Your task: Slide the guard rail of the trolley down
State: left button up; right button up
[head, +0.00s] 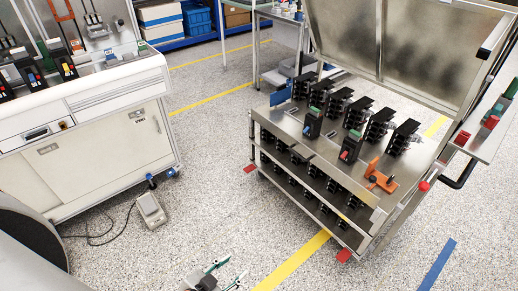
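The trolley (408,170) is a metal cart standing at the right, with a top deck and lower shelves full of black breakers. A metal rail (345,188) runs along the near long edge of its top deck and appears to be the guard rail; it looks level with the deck edge, but its exact height is hard to tell. My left gripper (232,269) is at the bottom centre, over the floor, well short of the trolley. Its two fingers are apart with nothing between them. My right gripper is out of view.
An orange clamp-like part (381,177) sits on the deck. A large metal panel (415,45) rises behind it. Red feet show at the trolley's lower corners. A white test bench (95,160) stands left, with a foot pedal (151,209) and cable beside it. Speckled floor between is clear.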

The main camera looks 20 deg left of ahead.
aim_at(359, 191)
jog(key=u, duration=0.25)
jog(key=i+j, duration=0.15)
jog(key=i, duration=0.45)
jog(key=i+j, duration=0.1)
jog(key=i, duration=0.5)
jog(key=l+z, duration=0.05)
